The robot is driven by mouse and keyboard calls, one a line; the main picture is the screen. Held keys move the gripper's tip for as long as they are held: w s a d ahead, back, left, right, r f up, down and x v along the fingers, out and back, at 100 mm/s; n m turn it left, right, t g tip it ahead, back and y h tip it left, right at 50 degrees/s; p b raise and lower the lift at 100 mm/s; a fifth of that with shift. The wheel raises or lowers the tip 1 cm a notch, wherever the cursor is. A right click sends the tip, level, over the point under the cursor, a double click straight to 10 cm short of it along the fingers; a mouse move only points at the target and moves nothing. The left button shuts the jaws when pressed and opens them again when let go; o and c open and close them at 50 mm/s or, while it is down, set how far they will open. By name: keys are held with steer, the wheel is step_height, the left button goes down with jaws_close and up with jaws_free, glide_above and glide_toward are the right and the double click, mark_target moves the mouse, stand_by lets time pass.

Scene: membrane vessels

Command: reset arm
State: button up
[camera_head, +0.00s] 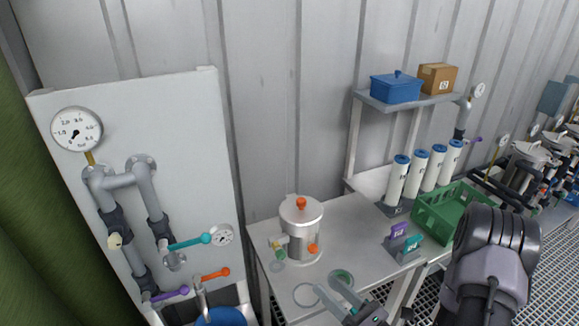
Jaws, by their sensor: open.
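My arm (487,270) rises at the lower right of the head view. My gripper (338,300) is at the bottom centre, with its two fingers apart and nothing seen between them. It is in front of the table's (345,235) near edge in the picture. A green-rimmed ring (341,277) shows right by the fingertips; whether they touch it I cannot tell. A steel vessel (300,230) with an orange knob on its lid stands upright on the table, behind and left of the gripper.
A pale ring (306,295) lies left of the gripper. A grey holder (404,250) with purple and teal pieces, a green crate (450,212) and white cylinders (397,180) stand to the right. A pipe panel (200,130) with gauges and valve handles stands left. A shelf (428,101) overhangs the back.

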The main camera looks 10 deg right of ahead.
steer(key=s+a+r+n+g+y+b, duration=0.25)
steer(key=s+a+r+n+g, duration=0.65)
steer(key=s+a+n+g, duration=0.8)
steer(key=s+d+n+t+h+b, duration=0.2)
steer(key=d+n+t+h, duration=0.1)
steer(key=d+n+h, duration=0.65)
steer(key=d+r+n+t, duration=0.1)
steer(key=w+d+r+n+t+h, duration=0.1)
steer(key=r, duration=0.1)
steer(key=w+d+r+n+t, duration=0.1)
steer(key=t, duration=0.1)
steer(key=shift+w+r+h, duration=0.2)
steer(key=shift+r+h, duration=0.1)
steer(key=shift+h, duration=0.1)
